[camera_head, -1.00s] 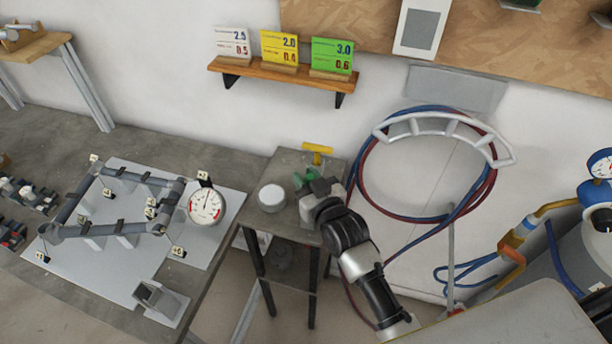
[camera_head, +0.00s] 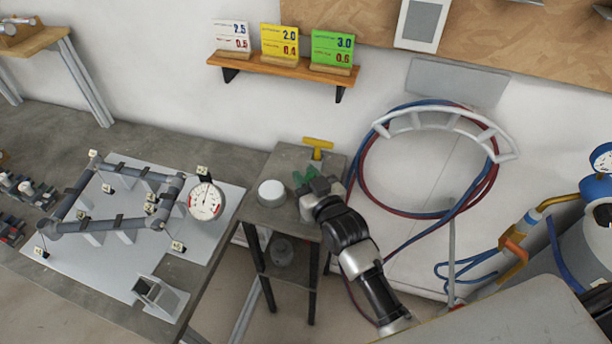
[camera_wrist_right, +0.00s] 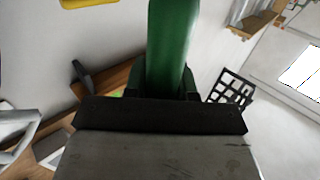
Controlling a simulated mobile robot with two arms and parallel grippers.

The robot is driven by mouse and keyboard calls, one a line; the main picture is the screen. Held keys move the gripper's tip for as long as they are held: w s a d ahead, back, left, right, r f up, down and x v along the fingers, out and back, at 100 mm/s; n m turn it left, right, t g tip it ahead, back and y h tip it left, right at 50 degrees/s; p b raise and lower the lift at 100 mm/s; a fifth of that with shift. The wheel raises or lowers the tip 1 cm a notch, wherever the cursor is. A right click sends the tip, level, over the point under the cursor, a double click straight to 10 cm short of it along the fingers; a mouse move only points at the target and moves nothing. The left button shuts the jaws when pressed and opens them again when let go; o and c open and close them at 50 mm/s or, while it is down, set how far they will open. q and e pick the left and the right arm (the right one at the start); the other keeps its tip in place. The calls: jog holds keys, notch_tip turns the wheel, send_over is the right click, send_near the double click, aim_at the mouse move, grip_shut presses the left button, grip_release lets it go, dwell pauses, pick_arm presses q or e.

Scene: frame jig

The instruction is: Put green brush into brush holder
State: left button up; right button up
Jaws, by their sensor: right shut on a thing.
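The green brush (camera_head: 301,178) shows as a small green patch at my right gripper (camera_head: 312,186), over the small grey side table. In the right wrist view the green brush (camera_wrist_right: 173,45) is a smooth green shape rising from between the fingers of my right gripper (camera_wrist_right: 165,92), which is shut on it. Its bristles cannot be made out. An open-topped grey metal box (camera_head: 158,294) on the workbench's front edge may be the brush holder; I cannot tell for sure. My left gripper is not in view.
A white round container (camera_head: 271,193) and a yellow T-shaped tool (camera_head: 318,147) are on the side table (camera_head: 285,160). The frame jig (camera_head: 115,212) with a dial gauge (camera_head: 205,200) lies on the workbench left. Hoses (camera_head: 365,165) hang on the wall right.

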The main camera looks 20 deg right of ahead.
jog(key=shift+f, duration=0.55)
jog(key=o, duration=1)
jog(key=shift+s, duration=0.1)
jog(key=s+d+b, duration=0.2)
jog(key=s, duration=0.8)
jog(key=shift+s+r, duration=0.2)
jog(key=shift+r, duration=0.05)
